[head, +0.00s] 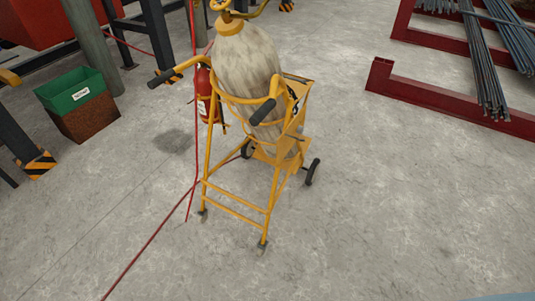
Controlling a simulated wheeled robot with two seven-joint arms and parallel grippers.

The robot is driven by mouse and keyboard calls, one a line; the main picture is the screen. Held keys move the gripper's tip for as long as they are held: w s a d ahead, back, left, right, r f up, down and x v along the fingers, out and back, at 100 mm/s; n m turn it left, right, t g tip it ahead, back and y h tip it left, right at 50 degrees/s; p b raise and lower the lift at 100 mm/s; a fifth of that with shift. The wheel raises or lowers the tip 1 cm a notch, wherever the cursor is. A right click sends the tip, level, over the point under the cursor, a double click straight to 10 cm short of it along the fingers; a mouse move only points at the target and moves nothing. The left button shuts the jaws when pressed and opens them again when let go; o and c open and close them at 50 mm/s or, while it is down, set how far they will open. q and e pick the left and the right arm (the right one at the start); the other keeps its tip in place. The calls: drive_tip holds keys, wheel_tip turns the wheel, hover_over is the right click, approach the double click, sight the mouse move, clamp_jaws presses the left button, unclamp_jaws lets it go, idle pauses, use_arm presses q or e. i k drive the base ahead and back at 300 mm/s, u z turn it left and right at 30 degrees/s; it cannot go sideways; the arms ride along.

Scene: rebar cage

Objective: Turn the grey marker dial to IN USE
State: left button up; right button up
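No grey marker dial can be made out in the head view. A large worn whitish gas cylinder (247,65) stands upright in a yellow trolley (238,213) in the upper middle. A yellow collar (230,28) sits around the cylinder's neck, and the fittings above it are cut off by the top edge of the picture. The far side of the cylinder is hidden. Neither of my grippers is in view.
A red fire extinguisher (204,95) is at the trolley's left side. A red hose or cable (150,240) runs over the floor beside it. A green and brown bin (80,104) stands left. Red beams (445,100) with rebar (485,65) lie right. The foreground floor is clear.

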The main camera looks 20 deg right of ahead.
sight(300, 129)
drive_tip(key=z, duration=1.1)
drive_tip(key=i, duration=1.05)
drive_tip(key=u, duration=0.55)
drive_tip(key=i, duration=0.6)
drive_tip(key=u, duration=0.7)
